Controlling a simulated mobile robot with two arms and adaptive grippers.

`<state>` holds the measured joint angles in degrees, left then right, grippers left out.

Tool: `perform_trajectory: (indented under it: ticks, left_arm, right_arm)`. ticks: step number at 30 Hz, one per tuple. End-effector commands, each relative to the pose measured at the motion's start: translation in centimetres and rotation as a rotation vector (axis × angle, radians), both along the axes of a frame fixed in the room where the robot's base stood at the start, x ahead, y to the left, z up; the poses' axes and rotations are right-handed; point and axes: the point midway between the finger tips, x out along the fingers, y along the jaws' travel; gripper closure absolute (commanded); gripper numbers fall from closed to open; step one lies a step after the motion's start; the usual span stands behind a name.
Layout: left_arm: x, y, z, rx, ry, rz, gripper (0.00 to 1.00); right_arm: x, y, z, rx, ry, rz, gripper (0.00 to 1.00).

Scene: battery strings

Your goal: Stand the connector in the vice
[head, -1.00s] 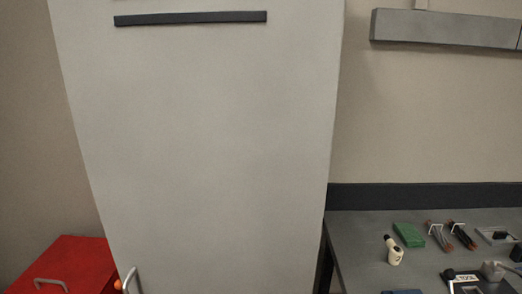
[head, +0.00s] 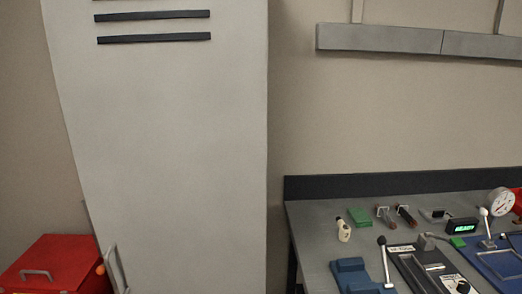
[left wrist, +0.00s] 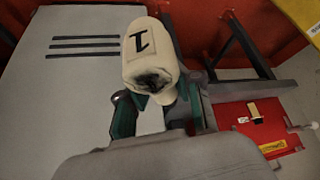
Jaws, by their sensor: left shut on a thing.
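In the left wrist view my left gripper (left wrist: 150,107) is shut on a cream connector (left wrist: 140,45). The connector has a dark mark on its side and a dark, rough-looking end facing the camera. Green finger pads sit on both sides of it. Neither gripper shows in the head view. On the bench in the head view there is a blue block-shaped fixture (head: 352,272), which may be the vice; its lower part is cut off by the picture edge. A lever with a dark ball top (head: 382,241) stands beside it.
The grey bench (head: 308,229) is on the right. It carries a small cream bottle-like thing (head: 343,232), a green block (head: 359,216), a green-lit display (head: 462,226) and a dial gauge (head: 501,202). A tall grey cabinet (head: 165,150) and a red box (head: 55,255) stand left.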

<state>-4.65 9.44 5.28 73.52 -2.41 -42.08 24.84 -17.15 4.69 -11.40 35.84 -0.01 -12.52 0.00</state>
Motion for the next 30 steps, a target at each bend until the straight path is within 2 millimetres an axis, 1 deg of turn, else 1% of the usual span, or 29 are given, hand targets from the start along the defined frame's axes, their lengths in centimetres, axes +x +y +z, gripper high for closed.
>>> perform_trajectory:
  ticks: [1, 5, 8, 11, 14, 15, 17, 18, 19, 22, 23, 24, 25, 27, 29, 30]
  left_arm:
    - [0.9, -0.1, 0.8, 0.002, -0.007, -0.002, 1.0]
    - [2.8, -0.7, 2.9, 0.002, -0.007, -0.005, 1.0]
    - [4.6, -1.4, 5.0, 0.003, -0.009, -0.012, 1.0]
    - [6.5, -2.3, 7.5, 0.003, -0.011, -0.023, 1.0]
    - [8.8, -3.7, 11.2, 0.003, -0.014, -0.041, 1.0]
    - [9.8, -4.5, 13.1, 0.005, -0.017, -0.053, 1.0]
    - [11.0, -5.8, 16.1, 0.005, -0.018, -0.073, 1.0]
    - [11.7, -6.9, 18.2, 0.007, -0.019, -0.091, 1.0]
    - [12.1, -7.6, 19.8, 0.007, -0.019, -0.106, 1.0]
    - [12.5, -10.4, 25.1, 0.007, -0.019, -0.162, 1.0]
    - [12.4, -11.2, 26.7, 0.008, -0.018, -0.18, 1.0]
    - [12.1, -12.4, 28.7, 0.008, -0.018, -0.209, 1.0]
    - [11.7, -13.2, 30.2, 0.008, -0.018, -0.229, 1.0]
    - [10.3, -14.9, 33.4, 0.009, -0.016, -0.282, 1.0]
    - [8.8, -16.1, 35.6, 0.007, -0.013, -0.323, 1.0]
    - [7.7, -16.7, 36.9, 0.007, -0.011, -0.349, 1.0]
  right_arm:
    - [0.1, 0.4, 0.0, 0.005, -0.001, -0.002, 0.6]
    - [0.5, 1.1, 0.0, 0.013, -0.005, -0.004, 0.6]
    - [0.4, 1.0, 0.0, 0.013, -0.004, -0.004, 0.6]
    - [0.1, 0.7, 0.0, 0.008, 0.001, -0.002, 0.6]
    - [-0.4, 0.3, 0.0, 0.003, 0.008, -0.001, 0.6]
    - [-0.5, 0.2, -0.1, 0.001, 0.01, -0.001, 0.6]
    - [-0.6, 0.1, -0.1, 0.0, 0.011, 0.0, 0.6]
    - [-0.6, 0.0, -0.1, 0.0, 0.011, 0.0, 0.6]
    - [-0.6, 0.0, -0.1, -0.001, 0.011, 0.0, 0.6]
    - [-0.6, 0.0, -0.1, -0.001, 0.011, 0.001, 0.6]
    - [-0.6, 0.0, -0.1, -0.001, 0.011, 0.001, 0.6]
    - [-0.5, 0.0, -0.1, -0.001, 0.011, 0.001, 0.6]
    - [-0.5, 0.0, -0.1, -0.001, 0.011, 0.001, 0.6]
    - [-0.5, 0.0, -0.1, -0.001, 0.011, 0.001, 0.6]
    - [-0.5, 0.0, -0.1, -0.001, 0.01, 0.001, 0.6]
    - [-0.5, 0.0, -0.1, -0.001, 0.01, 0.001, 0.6]
